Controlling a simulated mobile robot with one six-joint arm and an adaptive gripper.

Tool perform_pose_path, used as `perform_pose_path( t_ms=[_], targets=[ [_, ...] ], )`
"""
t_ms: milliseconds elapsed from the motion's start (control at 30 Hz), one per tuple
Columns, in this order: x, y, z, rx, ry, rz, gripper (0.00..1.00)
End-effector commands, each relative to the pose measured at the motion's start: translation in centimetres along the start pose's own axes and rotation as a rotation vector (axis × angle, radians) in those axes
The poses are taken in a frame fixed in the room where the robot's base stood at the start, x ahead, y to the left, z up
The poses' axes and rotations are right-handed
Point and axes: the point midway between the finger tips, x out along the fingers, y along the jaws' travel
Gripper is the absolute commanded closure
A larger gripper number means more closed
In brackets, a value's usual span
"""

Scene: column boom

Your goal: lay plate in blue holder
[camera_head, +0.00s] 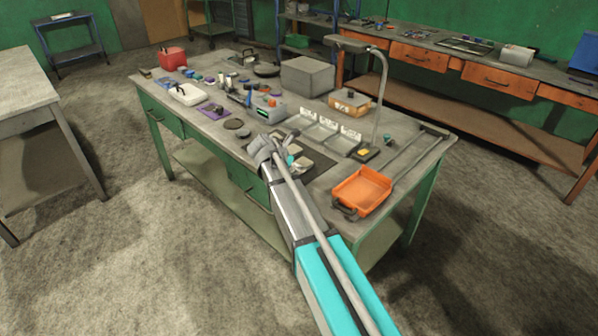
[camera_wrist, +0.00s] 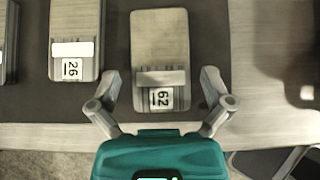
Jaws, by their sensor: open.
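In the wrist view a flat grey-beige piece (camera_wrist: 160,35) with a raised bar and a label reading 62 lies on a dark mat (camera_wrist: 115,75). A similar piece (camera_wrist: 76,22) labelled 26 lies to its left. I cannot tell which is the plate. At the left edge a cut-off piece (camera_wrist: 10,45) shows a bluish side; I cannot tell if it is the blue holder. My gripper (camera_wrist: 161,78) is open, its fingers on either side of the 62 piece's near end, with nothing held. In the head view my gripper (camera_head: 275,145) is over the workbench's near side.
An orange tray (camera_head: 362,188) stands at the bench's right end. Many small items crowd the left half. The bench's front edge (camera_wrist: 60,135) is close below my gripper.

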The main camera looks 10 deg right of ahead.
Motion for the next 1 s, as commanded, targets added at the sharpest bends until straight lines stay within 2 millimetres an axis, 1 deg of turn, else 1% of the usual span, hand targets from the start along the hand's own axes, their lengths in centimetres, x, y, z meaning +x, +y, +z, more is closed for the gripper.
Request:
perform_pose_path(
  t_ms=[33, 167, 767, 800, 867, 1000],
  targets=[
    [0.59, 0.05, -0.17, 0.000, 0.000, 0.000, 0.00],
    [1.04, 0.03, -0.09, 0.000, 0.000, 0.000, 0.00],
    [1.05, 0.01, 0.01, 0.000, 0.000, 0.000, 0.00],
    [1.04, 0.00, 0.01, 0.000, 0.000, 0.000, 0.07],
    [1.05, 0.00, 0.01, 0.000, 0.000, 0.000, 0.19],
    [1.05, 0.01, 0.01, 0.000, 0.000, 0.000, 0.45]
  ],
)
